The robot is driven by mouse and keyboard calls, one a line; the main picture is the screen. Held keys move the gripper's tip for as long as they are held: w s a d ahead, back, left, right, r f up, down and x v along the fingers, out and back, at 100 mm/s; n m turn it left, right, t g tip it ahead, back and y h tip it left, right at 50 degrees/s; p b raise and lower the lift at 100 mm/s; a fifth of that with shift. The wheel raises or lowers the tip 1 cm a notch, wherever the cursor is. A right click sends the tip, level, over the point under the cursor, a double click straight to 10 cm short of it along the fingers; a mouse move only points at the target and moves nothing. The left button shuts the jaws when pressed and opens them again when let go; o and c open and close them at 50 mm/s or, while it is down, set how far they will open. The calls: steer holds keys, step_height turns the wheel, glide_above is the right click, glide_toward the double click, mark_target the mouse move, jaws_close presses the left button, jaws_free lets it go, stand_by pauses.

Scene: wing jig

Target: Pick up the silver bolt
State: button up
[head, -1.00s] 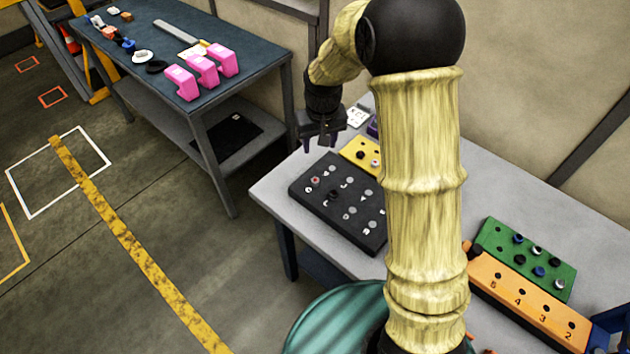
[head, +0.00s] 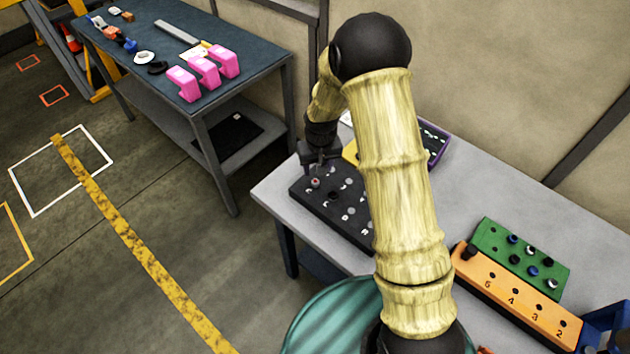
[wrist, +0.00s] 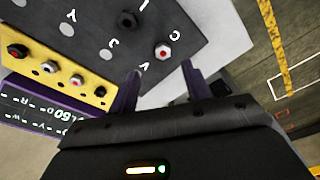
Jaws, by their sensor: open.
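A silver hex bolt with a red centre (wrist: 162,49) stands in the black lettered board (wrist: 92,40). In the head view this bolt (head: 316,183) is near the left end of the black board (head: 350,238). My gripper (wrist: 163,84) is open and empty, its two purple fingers spread apart. In the wrist view the bolt shows beyond the gap between the fingertips, not between them. In the head view my gripper (head: 318,162) hangs close over the board's far left end. My arm hides the board's right part.
A dark bolt (wrist: 128,19) stands near the silver one. A yellow block (wrist: 38,58) with several bolts lies beside the board. The green block (head: 522,258) and orange numbered block (head: 520,297) lie at right on the grey table (head: 480,205). A purple-rimmed tray (head: 437,150) is behind my arm.

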mark_target(315, 181)
steer(key=shift+w+f, duration=0.2)
steer(key=shift+f, duration=0.95)
steer(key=shift+a+f+p, duration=0.2)
steer(key=shift+f+p, duration=0.65)
steer(key=shift+p, duration=0.2)
steer(key=shift+w+a+f+p, duration=0.15)
steer(key=shift+f+p, duration=0.2)
steer(key=shift+f, duration=0.5)
steer(key=shift+w+f+p, duration=0.15)
steer(key=shift+f+p, duration=0.15)
steer(key=shift+f, duration=0.55)
steer(key=shift+c, duration=0.4)
steer(key=c, duration=1)
